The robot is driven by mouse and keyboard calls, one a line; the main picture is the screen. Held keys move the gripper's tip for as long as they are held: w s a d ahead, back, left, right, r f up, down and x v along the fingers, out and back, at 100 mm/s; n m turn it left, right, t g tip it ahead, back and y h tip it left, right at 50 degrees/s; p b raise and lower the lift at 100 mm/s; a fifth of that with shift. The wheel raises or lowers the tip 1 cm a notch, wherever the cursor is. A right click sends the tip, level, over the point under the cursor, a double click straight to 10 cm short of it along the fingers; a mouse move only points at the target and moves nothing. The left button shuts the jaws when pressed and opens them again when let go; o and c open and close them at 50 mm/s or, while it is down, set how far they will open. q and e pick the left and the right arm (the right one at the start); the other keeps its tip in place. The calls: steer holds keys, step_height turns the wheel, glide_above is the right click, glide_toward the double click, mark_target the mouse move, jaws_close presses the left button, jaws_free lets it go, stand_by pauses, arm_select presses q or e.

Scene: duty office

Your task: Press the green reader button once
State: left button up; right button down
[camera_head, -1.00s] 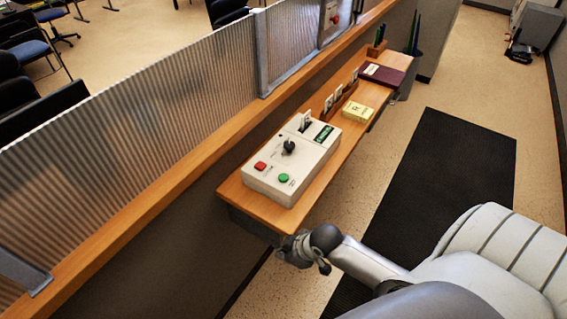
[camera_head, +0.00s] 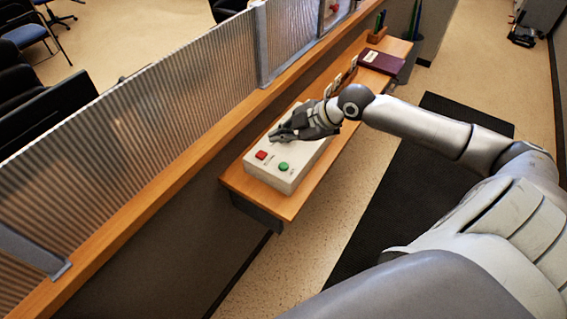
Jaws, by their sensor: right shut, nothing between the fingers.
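The green button (camera_head: 284,166) is on the front right of the top of a cream reader box (camera_head: 275,182). A red button (camera_head: 261,155) is to its left. My right gripper (camera_head: 274,140) is shut and empty. It appears over the box, behind the two buttons in the picture, with its fingertips pointing left. I cannot tell whether it touches the box. The gripper and wrist hide the black knob, the display and the back of the box. My left gripper is not in view.
The box stands on a narrow wooden shelf (camera_head: 237,180) along a partition with a corrugated translucent panel (camera_head: 150,131). A maroon book (camera_head: 383,62) and a pen holder (camera_head: 377,36) are farther back. My right forearm crosses above the shelf. The shelf's front end is clear.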

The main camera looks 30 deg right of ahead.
steer(key=shift+f, duration=0.1)
steer(key=shift+f, duration=0.1)
steer(key=b, duration=0.7)
glide_above(282, 168)
step_height(282, 168, down, 8)
steer(key=shift+r, duration=0.15)
steer(key=shift+f, duration=0.45)
stand_by(0.7)
steer(key=shift+f, duration=0.4)
steer(key=shift+f+b, duration=0.45)
steer(key=shift+b, duration=0.05)
stand_by(0.5)
stand_by(0.3)
steer(key=shift+r+p, duration=0.85)
steer(key=shift+r, duration=0.05)
